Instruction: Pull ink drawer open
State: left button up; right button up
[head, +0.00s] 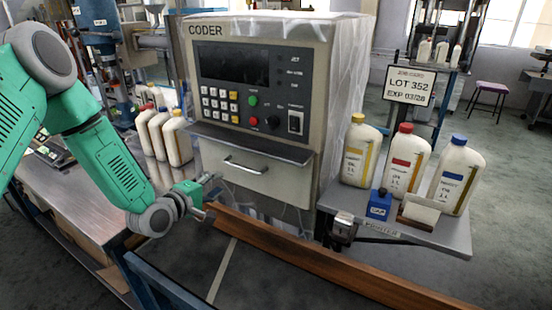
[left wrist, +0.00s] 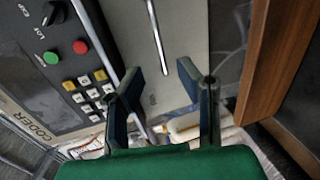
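The ink drawer (head: 232,184) is a pale panel low on the grey CODER cabinet (head: 335,110), below a dark ledge. It looks flush with the cabinet. Its metal bar handle (head: 245,168) runs across the upper part; in the left wrist view the handle (left wrist: 157,36) shows beyond the fingertips. My left gripper (head: 212,196) is left of the handle, in front of the drawer's lower left side. My right gripper is in neither view.
A brown wooden rail (head: 320,255) runs below the cabinet front. A side shelf (head: 445,236) on the right holds bottles with yellow, red and blue caps and a blue block (head: 379,205). More bottles (head: 175,140) stand at the left. The dark ledge (head: 250,143) overhangs the drawer.

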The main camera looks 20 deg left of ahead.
aim_at(246, 169)
pick_arm(q)
jog(key=shift+p+x, duration=0.4)
jog(key=shift+x, duration=6.35)
jog(key=shift+d+r, duration=0.1)
jog(key=shift+d, duration=0.2)
grip_shut()
